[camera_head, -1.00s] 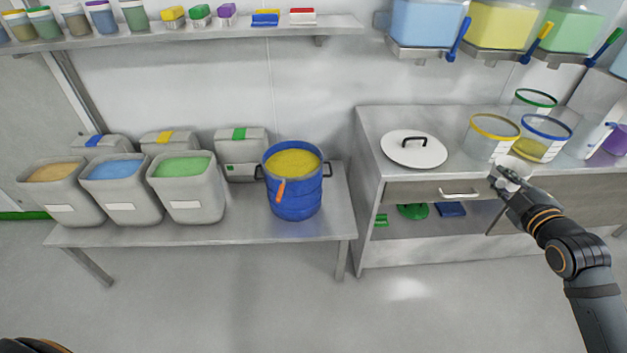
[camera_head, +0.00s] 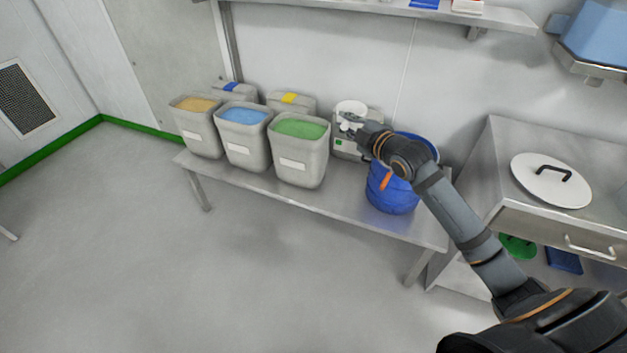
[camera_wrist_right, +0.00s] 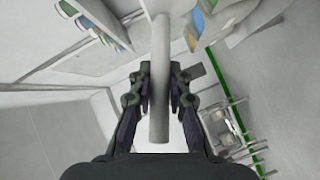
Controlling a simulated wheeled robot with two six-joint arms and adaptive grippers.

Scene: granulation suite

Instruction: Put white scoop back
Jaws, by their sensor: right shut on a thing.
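The white scoop (camera_head: 350,107) is in my right gripper (camera_head: 352,124), which is shut on it. In the head view it shows in front of the grey lidded bin (camera_head: 343,149) at the back of the bench, left of the blue drum (camera_head: 392,194). I cannot tell how high above the bench it is. In the right wrist view its pale round handle (camera_wrist_right: 159,75) runs upright between the fingers of the right gripper (camera_wrist_right: 159,97). My left gripper is not in view.
Open grey bins with orange (camera_head: 198,105), blue (camera_head: 243,116) and green (camera_head: 300,128) contents stand on the steel bench (camera_head: 335,200). My forearm partly hides the drum. A white lid (camera_head: 535,185) lies on the right cabinet. The floor in front is clear.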

